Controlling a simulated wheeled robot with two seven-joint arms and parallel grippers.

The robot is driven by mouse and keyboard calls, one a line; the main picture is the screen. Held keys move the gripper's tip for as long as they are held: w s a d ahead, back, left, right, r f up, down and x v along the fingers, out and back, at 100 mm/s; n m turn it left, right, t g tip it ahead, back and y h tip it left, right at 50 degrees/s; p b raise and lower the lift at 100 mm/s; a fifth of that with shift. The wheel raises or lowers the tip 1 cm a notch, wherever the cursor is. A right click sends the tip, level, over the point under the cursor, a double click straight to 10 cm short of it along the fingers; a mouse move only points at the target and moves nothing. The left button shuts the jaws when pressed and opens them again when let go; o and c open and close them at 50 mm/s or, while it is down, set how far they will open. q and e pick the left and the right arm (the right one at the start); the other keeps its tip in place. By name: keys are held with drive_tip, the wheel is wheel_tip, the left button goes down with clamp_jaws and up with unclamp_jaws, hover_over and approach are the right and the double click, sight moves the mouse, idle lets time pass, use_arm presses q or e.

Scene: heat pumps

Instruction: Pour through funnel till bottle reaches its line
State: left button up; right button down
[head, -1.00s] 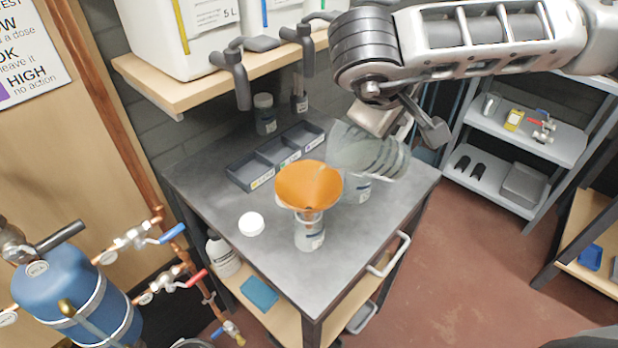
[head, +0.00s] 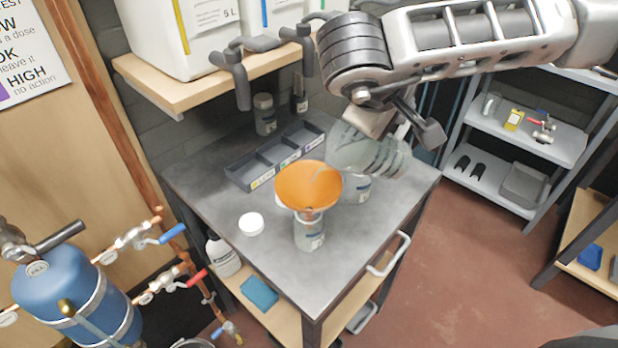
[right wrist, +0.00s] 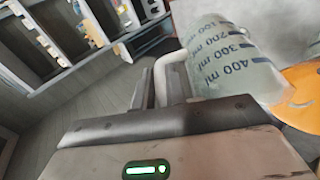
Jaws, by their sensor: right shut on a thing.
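The orange funnel (head: 308,186) sits in the neck of a small labelled bottle (head: 310,235) standing on the grey bench top. My right gripper (head: 402,125) is shut on the handle of a clear measuring jug (head: 365,152). The jug is tilted steeply, with its mouth over the funnel's right rim. In the right wrist view the jug (right wrist: 232,60) shows its millilitre marks, and the funnel (right wrist: 302,95) is beside its mouth. A faint pale streak shows in the funnel; I cannot tell surely whether it is flowing liquid. The bottle's level and line are too small to read.
Another bottle (head: 357,188) stands partly hidden behind the jug. A white cap (head: 251,224) lies left of the funnel. A dark compartment tray (head: 250,174) and a capped jar (head: 264,114) are behind. The bench's front right is clear.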

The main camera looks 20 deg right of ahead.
drive_tip(key=shift+a+r+n+t+h, duration=0.3)
drive_tip(key=shift+a+r+h, duration=0.85)
drive_tip(key=shift+r+h, duration=0.05)
idle(5.5)
drive_tip(key=shift+d+f+y, duration=1.1)
drive_tip(key=shift+f, duration=0.05)
drive_tip(key=shift+d, duration=0.15)
drive_tip(key=shift+a, duration=0.2)
